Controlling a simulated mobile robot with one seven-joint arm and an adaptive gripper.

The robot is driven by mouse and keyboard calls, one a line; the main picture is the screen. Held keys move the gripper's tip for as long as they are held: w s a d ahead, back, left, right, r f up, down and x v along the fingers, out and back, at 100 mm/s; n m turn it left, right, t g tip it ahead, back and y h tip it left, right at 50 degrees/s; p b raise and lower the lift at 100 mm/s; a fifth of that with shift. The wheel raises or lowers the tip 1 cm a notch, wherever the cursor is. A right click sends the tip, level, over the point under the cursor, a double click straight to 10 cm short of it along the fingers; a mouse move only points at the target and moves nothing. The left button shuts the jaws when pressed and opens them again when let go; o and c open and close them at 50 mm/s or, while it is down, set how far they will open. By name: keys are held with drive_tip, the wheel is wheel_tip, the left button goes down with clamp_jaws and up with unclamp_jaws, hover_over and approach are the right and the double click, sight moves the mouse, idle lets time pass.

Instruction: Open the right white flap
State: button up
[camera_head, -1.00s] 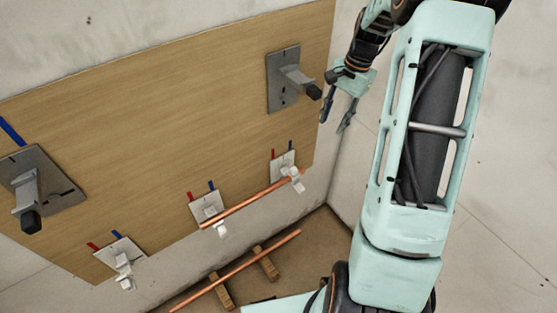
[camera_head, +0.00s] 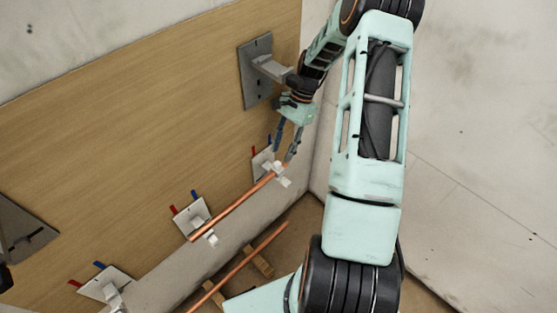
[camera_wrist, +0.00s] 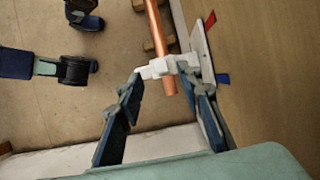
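The right white bracket (camera_head: 262,162) is on the wooden board under a red and a blue tab. Its white flap (camera_head: 283,181) is at the right end of the upper copper pipe (camera_head: 230,208). In the wrist view the white flap (camera_wrist: 160,67) crosses the copper pipe (camera_wrist: 156,30), whose end shows just past it. My gripper (camera_head: 284,158) is just above this bracket. In the wrist view my gripper (camera_wrist: 160,78) has its fingers apart, one tip near each end of the white piece. I cannot tell whether the tips touch it.
The middle white bracket (camera_head: 188,216) and the left white bracket (camera_head: 105,285) sit lower along the wooden board (camera_head: 130,130). A grey metal plate (camera_head: 257,85) with a protruding arm is above, close to my wrist. A second copper pipe (camera_head: 250,258) lies on wooden blocks on the floor.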

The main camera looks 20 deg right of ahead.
sight(278, 163)
drive_tip(key=shift+x, duration=2.3)
drive_tip(key=shift+c, duration=0.2)
clamp_jaws()
